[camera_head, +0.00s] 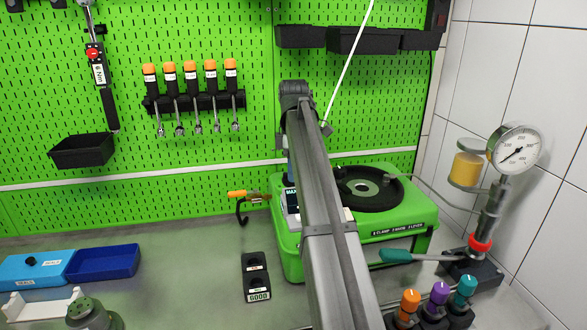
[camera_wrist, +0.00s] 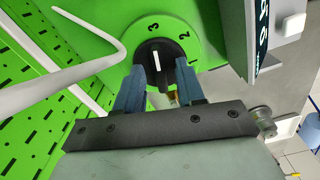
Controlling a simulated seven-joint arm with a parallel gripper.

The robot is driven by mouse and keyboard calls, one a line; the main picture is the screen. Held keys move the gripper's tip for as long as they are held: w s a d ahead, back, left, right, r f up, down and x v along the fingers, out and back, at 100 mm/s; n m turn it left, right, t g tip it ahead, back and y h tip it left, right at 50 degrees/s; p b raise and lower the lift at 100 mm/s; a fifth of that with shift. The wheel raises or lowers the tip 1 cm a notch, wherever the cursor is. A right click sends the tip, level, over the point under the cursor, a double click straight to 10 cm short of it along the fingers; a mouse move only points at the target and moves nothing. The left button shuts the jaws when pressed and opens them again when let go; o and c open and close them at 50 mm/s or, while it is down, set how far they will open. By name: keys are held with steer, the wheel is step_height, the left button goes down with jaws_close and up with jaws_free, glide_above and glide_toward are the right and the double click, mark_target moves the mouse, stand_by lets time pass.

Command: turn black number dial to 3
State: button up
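The black number dial (camera_wrist: 157,68) sits on a round green plate (camera_wrist: 198,48) in the wrist view. The dial's white mark points up, roughly at the 3. My gripper (camera_wrist: 160,65) has its two blue fingers on either side of the dial's black knob, with their tips at its edges. A gap shows between the fingers; I cannot tell whether they press on the knob. In the head view my arm hides the dial and the gripper.
The green pump testbench (camera_head: 405,220) stands behind my arm, with a green-handled lever (camera_head: 398,256) at its front. A pressure gauge (camera_head: 515,150) stands right. A black block (camera_head: 256,275) and blue trays (camera_head: 103,262) lie left. A pale curved rod (camera_wrist: 90,68) passes close by in the wrist view.

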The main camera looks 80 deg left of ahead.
steer(key=shift+r, duration=3.75)
